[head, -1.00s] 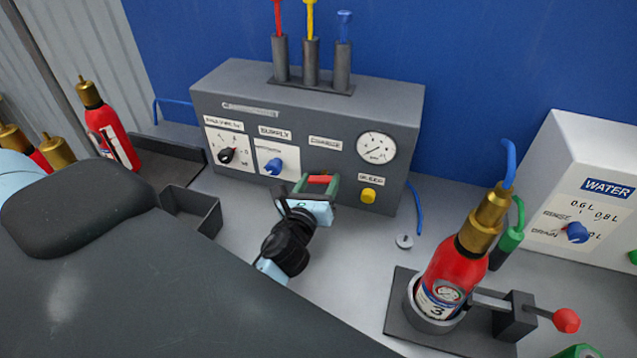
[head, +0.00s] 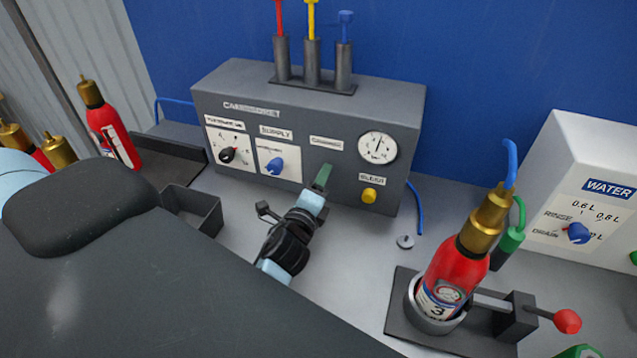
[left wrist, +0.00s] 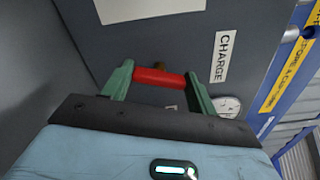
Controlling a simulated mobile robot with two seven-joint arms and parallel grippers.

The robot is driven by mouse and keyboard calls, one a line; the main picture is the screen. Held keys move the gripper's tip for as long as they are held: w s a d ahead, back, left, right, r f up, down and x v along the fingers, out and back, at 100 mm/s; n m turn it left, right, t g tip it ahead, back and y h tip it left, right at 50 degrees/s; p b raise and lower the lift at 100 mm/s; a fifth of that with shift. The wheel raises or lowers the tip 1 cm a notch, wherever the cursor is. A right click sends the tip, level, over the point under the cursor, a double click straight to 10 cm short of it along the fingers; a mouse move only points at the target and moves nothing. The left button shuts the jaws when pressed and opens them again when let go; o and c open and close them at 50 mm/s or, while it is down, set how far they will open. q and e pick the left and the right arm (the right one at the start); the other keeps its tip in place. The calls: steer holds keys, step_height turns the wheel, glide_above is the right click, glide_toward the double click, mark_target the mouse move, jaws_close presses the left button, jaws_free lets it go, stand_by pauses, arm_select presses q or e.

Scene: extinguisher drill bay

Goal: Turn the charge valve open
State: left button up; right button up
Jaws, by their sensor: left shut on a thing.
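The charge valve's red handle (left wrist: 158,78) shows in the left wrist view, in front of its brass stem on the grey charging panel. The green fingers of my left gripper (left wrist: 157,80) are shut on it, one at each end. The CHARGE label (left wrist: 223,56) runs up the picture beside it. In the head view my left gripper (head: 322,178) is at the panel under the charge label (head: 327,143), turned edge-on, and hides the red handle. The gauge (head: 377,147) to its right has its needle pointing up. My right gripper is not in view.
A yellow button (head: 369,195) and blue supply knob (head: 276,165) flank the gripper. A red extinguisher (head: 452,275) stands in a clamp at right, near the white water unit (head: 590,200). An open grey tray (head: 192,210) is left of the arm. A small disc (head: 405,241) lies on the bench.

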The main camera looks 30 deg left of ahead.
arm_select(q)
steer(key=shift+f+n, duration=0.1)
steer(key=shift+n, duration=1.9)
steer(key=o, duration=1)
steer(key=shift+s, duration=0.1)
steer(key=b+v, duration=0.1)
steer(key=v, duration=0.6)
steer(key=shift+s, duration=0.3)
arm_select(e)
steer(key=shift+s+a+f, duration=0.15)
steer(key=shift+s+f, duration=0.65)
arm_select(q)
steer(key=shift+d, duration=0.1)
